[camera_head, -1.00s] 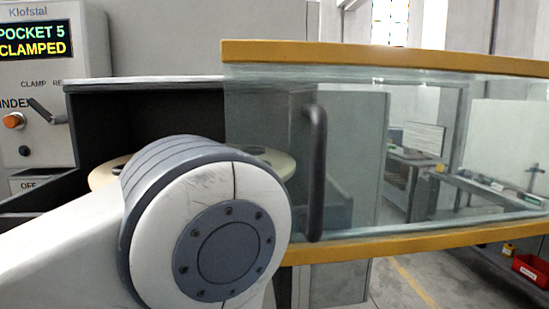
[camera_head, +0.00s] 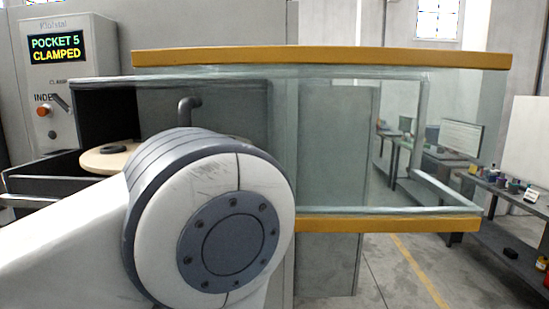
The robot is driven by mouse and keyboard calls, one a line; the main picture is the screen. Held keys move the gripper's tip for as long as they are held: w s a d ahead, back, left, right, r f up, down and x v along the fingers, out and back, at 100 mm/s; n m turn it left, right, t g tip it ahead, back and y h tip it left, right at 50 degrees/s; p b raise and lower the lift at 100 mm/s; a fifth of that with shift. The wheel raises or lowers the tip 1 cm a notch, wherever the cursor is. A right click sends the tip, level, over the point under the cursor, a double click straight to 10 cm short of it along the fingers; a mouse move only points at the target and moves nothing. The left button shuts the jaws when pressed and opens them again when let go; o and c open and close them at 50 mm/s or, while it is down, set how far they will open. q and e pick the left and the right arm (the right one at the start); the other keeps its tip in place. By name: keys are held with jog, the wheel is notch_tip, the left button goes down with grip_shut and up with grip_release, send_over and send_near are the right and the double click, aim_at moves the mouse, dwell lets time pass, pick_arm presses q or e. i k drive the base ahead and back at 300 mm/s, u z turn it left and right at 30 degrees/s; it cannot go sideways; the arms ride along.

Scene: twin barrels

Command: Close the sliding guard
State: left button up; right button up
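The sliding guard (camera_head: 340,130) is a clear panel with yellow rails along its top and bottom. It reaches from the middle of the dark machine opening (camera_head: 105,110) out to the right. The left part of the opening is uncovered. The guard's dark bar handle (camera_head: 184,112) shows only at its top; the rest is hidden behind my large white and grey arm joint, whose arm comes in from the left. Neither gripper is in view, so I cannot see whether one touches the handle.
A round beige plate (camera_head: 98,160) with a dark part on it sits inside the opening. The control panel display (camera_head: 57,48) reads POCKET 5 CLAMPED, above an orange button (camera_head: 42,111). A bench (camera_head: 500,215) with small items stands at right.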

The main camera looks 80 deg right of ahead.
aim_at(347, 59)
jog(key=u, duration=0.4)
jog(key=i, duration=0.85)
jog(key=z, duration=4.35)
jog(key=k, duration=1.25)
jog(key=z, duration=0.25)
jog(key=i, duration=0.85)
jog(key=u, duration=0.1)
